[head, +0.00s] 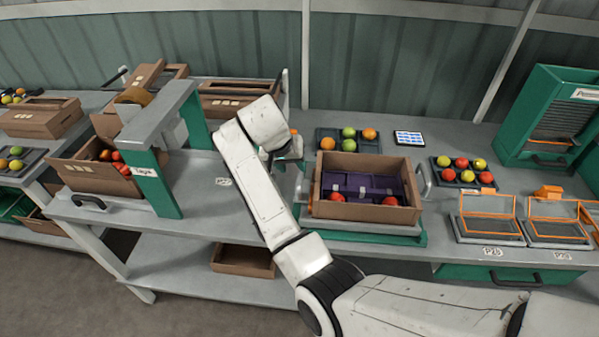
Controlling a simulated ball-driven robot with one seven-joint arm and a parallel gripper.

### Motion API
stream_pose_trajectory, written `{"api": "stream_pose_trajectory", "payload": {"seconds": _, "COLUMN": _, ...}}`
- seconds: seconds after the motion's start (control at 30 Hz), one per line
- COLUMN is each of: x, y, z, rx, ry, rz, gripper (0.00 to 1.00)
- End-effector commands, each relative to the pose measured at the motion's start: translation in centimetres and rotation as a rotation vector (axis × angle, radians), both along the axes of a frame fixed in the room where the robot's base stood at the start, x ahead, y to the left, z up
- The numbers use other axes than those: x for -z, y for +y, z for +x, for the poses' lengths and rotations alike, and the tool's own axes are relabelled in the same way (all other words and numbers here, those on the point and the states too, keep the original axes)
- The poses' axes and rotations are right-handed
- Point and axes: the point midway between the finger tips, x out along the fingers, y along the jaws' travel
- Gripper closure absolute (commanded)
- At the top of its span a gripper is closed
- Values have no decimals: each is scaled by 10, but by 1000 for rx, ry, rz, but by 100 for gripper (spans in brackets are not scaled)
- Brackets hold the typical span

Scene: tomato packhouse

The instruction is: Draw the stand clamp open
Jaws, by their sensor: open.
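The stand (375,238), a grey plate on a green base, stands on the bench right of my forearm. An open brown cardboard box (365,211) with a dark purple insert and red tomatoes rests on it. A pale grey clamp handle (424,181) stands upright at the box's right side. Another grey clamp part (303,188) shows at its left side, partly behind my arm. My gripper (296,160) points down near the box's back left corner, above the bench. It is open; its fingers are small and largely hidden by my wrist, so contact with the clamp cannot be told.
Behind the box are a tomato tray (348,141) and a tablet (409,138). Right are another tomato tray (465,172), orange-framed bins (490,217) and a green cabinet (550,115). Left are a grey-green gantry (160,115) and a tomato carton (95,176). Bench space left of my forearm is clear.

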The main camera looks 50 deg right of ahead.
Motion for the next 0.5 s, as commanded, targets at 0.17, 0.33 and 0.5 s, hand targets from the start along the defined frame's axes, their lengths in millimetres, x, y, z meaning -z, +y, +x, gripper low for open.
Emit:
{"api": "stream_pose_trajectory", "payload": {"seconds": 0.17, "x": 30, "y": -15, "z": 2, "rx": 2, "ry": 3, "rz": 2, "gripper": 56}}
{"api": "stream_pose_trajectory", "payload": {"seconds": 0.33, "x": 54, "y": -25, "z": 5, "rx": -1, "ry": 2, "rz": 1, "gripper": 56}}
{"api": "stream_pose_trajectory", "payload": {"seconds": 0.5, "x": 67, "y": -31, "z": 7, "rx": 1, "ry": 0, "rz": 1, "gripper": 56}}
